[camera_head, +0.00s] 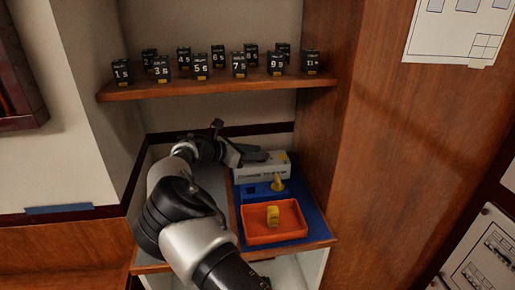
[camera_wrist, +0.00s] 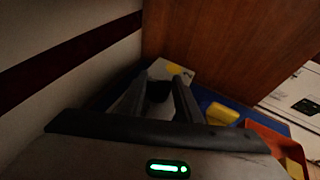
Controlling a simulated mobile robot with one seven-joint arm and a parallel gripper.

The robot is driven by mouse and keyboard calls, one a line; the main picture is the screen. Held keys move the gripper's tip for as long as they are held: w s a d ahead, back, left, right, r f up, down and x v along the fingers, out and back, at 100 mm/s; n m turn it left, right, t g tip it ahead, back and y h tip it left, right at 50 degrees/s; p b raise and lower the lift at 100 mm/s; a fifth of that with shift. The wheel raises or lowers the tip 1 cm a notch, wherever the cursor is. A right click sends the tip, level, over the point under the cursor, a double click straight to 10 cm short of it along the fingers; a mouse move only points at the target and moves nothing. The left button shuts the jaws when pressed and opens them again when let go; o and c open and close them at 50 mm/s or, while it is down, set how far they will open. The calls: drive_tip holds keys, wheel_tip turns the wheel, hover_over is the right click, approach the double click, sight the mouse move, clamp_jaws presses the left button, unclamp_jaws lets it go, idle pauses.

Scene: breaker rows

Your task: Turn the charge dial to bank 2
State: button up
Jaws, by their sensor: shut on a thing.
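The pale charger box (camera_head: 262,173), with dark lettering and a yellow patch on top, stands at the back of the counter below the shelf. My gripper (camera_head: 262,157) is over the top of this box. In the wrist view my gripper (camera_wrist: 160,88) is shut on a dark knob (camera_wrist: 158,93), which I take to be the charge dial. The fingers cover most of the knob, so I cannot read its pointer or bank marks. A pale corner of the box (camera_wrist: 181,72) with yellow on it shows beyond the fingers.
An orange tray (camera_head: 250,236) holding a yellow piece (camera_head: 272,215) sits on a blue mat (camera_head: 321,229). Another yellow piece (camera_head: 278,184) stands between tray and box. A wooden shelf (camera_head: 150,93) with several numbered black blocks hangs above. A wooden panel (camera_head: 345,130) closes the right side.

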drive_tip(key=shift+f+m+g+h, duration=0.1)
drive_tip(key=shift+m+g+h, duration=0.2)
drive_tip(key=shift+m+g, duration=0.15)
drive_tip(key=o, duration=1)
drive_tip(key=shift+o, duration=0.2)
drive_tip(key=shift+a, duration=0.1)
drive_tip(key=p+v, duration=0.1)
drive_tip(key=v, duration=1.1)
